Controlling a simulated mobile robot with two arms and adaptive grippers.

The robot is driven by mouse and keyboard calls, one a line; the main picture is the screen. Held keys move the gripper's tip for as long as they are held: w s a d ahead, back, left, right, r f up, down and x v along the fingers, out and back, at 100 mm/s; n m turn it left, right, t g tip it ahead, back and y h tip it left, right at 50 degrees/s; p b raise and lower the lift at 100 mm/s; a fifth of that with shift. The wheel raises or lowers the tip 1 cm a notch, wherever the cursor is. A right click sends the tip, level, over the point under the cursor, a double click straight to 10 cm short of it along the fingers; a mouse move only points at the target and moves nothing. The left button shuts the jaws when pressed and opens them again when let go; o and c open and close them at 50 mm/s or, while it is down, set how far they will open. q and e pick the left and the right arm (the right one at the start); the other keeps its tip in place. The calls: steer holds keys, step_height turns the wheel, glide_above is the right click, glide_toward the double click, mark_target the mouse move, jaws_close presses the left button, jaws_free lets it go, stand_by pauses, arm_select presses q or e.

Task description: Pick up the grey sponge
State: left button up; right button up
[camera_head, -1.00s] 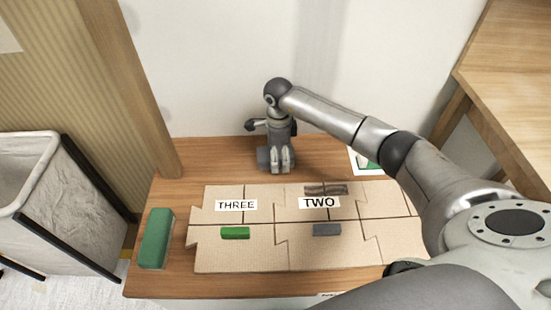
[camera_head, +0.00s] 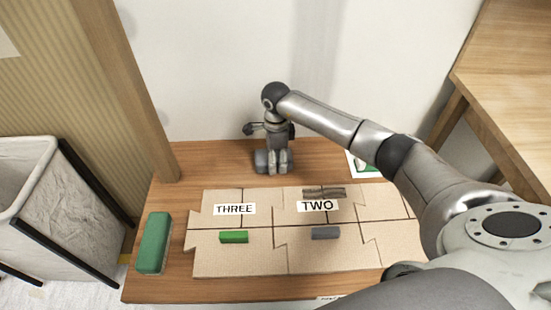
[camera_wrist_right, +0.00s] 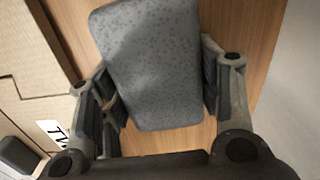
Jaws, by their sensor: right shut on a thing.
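The grey sponge (camera_wrist_right: 155,65) is a speckled grey block with rounded corners. In the wrist view it sits between the two fingers of my right gripper (camera_wrist_right: 158,95), which is shut on it. In the head view my right gripper (camera_head: 279,162) points down at the back of the wooden table, and a bit of the grey sponge (camera_head: 261,158) shows at its left side. The fingers hide the rest of it there. I cannot tell whether the sponge is clear of the table. My left gripper is not in view.
Cardboard puzzle pieces (camera_head: 240,262) lie in front, with labels "THREE" and "TWO", a small green block (camera_head: 234,237) and a small grey block (camera_head: 326,232). A larger green block (camera_head: 154,242) lies at the left edge. A wooden post (camera_head: 130,90) stands behind it.

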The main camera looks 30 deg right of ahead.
steer(key=shift+r, duration=0.5)
steer(key=a+r, duration=0.1)
steer(key=r, duration=0.1)
steer(key=a+r+p, duration=0.1)
steer(key=r, duration=0.1)
steer(key=a+r, duration=0.1)
steer(key=r, duration=0.1)
steer(key=shift+s+a+p, duration=0.1)
steer(key=shift+s+p, duration=0.3)
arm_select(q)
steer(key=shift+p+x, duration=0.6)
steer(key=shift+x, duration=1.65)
arm_select(e)
steer(key=s+a+r, duration=0.3)
steer(key=a+r, duration=0.2)
steer(key=a, duration=0.5)
steer(key=shift+r, duration=0.3)
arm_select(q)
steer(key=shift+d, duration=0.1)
arm_select(e)
steer(key=shift+s+a, duration=0.1)
steer(key=shift+o, duration=1.4)
steer(key=c, duration=0.4)
